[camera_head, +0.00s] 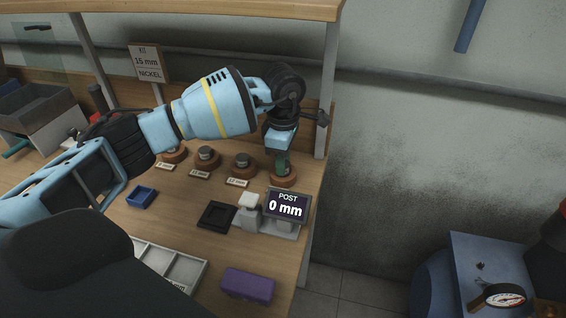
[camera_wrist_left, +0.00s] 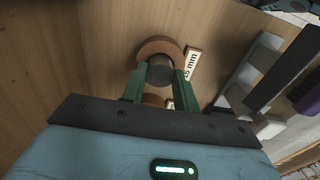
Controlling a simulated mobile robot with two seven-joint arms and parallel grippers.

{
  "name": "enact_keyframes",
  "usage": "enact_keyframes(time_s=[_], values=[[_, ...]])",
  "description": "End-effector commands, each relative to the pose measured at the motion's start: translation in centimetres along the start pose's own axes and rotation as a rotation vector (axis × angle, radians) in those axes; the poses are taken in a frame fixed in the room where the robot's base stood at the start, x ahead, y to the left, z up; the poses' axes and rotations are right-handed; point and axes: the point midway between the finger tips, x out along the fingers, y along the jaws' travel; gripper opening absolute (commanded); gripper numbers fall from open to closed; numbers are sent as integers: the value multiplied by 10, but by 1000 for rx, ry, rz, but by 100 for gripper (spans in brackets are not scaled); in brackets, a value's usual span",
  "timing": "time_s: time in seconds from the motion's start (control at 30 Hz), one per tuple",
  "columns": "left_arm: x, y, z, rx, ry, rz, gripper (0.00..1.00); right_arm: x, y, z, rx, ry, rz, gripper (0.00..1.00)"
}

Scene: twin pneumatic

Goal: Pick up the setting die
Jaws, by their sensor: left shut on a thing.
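The setting die, a grey metal cylinder (camera_wrist_left: 160,72), stands in a round brown wooden base (camera_wrist_left: 147,47) in the left wrist view. A small label beside it ends in "5 mm" (camera_wrist_left: 191,64); its first digit is hard to read. My left gripper (camera_wrist_left: 160,82) has its two green fingers shut on the die's sides. In the head view the left gripper (camera_head: 282,164) points down over the base (camera_head: 284,179) at the right end of a row, and the fingers mostly hide the die. The die appears still at its base. My right gripper is not in view.
Other dies on round bases (camera_head: 207,157) (camera_head: 242,164) stand left of the gripper. A sign reads "KIT 15 mm NICKEL" (camera_head: 148,62).

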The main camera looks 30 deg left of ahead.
Motion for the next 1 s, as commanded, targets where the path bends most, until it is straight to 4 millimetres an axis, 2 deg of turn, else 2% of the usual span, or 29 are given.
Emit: enact_keyframes(time_s=[0.17,0.3,1.0], values=[[-15,1,0,0,-1,3,0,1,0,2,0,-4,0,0],[-36,1,0,-1,-2,5,0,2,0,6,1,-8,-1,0],[-31,-64,-128,-4,1,-1,0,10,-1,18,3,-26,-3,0]])
